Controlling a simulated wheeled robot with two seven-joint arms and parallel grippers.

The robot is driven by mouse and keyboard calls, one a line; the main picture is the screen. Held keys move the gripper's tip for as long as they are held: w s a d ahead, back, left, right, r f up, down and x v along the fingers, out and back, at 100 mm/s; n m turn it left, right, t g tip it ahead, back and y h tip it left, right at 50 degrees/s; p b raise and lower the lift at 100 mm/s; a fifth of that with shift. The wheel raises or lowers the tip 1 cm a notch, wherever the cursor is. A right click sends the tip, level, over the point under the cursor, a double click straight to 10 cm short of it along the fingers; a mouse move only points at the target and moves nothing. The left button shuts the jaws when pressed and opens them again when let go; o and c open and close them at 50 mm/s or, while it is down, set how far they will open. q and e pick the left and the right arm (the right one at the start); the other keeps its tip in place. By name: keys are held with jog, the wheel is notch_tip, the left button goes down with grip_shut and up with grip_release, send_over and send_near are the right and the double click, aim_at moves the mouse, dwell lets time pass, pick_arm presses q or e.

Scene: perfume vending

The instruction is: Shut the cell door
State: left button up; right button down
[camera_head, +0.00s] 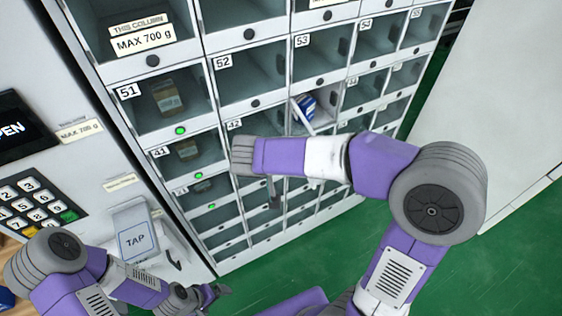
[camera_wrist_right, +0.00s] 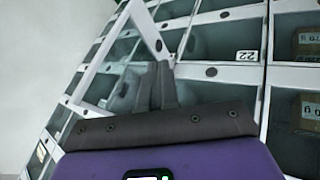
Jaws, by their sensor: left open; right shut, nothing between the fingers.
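A cell door (camera_head: 301,116) with a pale frame stands open at a cell below cell 53, with a blue and white box (camera_head: 306,104) behind it. In the right wrist view a pale door frame (camera_wrist_right: 147,28) sticks out from the cabinet, close to the tips of my right gripper (camera_wrist_right: 157,72). Contact cannot be told. My left gripper (camera_head: 220,291) is open and empty, low in front of the cabinet.
The cabinet (camera_head: 188,52) holds rows of numbered cells; boxes show in cells 51 (camera_head: 168,98) and 41 (camera_head: 187,149). A keypad (camera_head: 31,205) and a TAP reader (camera_head: 136,240) are at left. Green floor (camera_head: 330,238) is free at right, beside a white wall (camera_head: 505,100).

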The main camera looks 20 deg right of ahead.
jog(key=w+d+f+p, duration=0.1)
jog(key=d+f, duration=0.2)
jog(key=d, duration=0.2)
jog(key=shift+d, duration=0.4)
